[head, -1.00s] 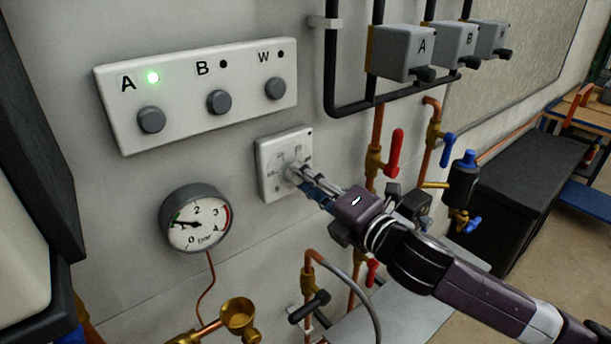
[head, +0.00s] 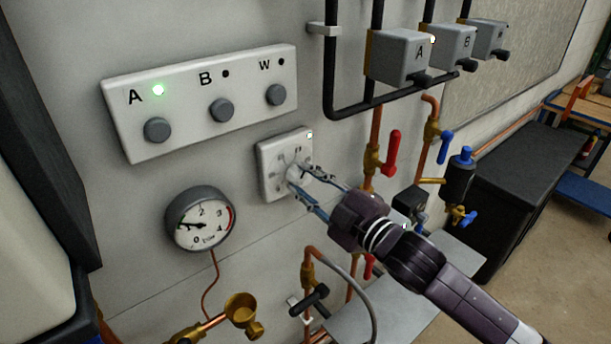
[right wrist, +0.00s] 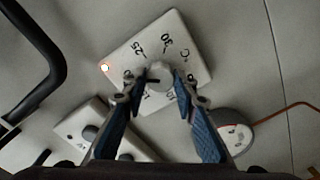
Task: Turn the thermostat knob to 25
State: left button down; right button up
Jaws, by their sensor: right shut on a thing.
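The thermostat is a white square plate (head: 270,185) on the wall, with a round pale knob (head: 297,174) at its middle. The lower numbers are partly hidden by the fingers. My right gripper (head: 302,178) is shut on the knob, one finger on each side; it also shows in the right wrist view (right wrist: 160,92). My left gripper is not in view.
A panel with buttons A, B and W (head: 200,100) is above left, its A light green. A pressure gauge (head: 201,219) is lower left. Red-handled (head: 391,153) and blue-handled valves and pipes stand close on the right. A small lamp (head: 310,135) glows at the plate's corner.

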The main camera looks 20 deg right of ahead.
jog(key=m+p, duration=0.2)
jog(key=m, duration=0.3)
jog(key=shift+p, duration=0.35)
jog(key=shift+f+m+p, duration=0.1)
jog(key=shift+m+p, duration=0.7)
jog(key=shift+m, duration=0.9)
jog(key=o, duration=1.2)
jog(key=shift+c, duration=0.2)
jog(key=v, duration=1.2)
jog(key=shift+d+f, duration=0.1)
jog(key=shift+d, duration=0.05)
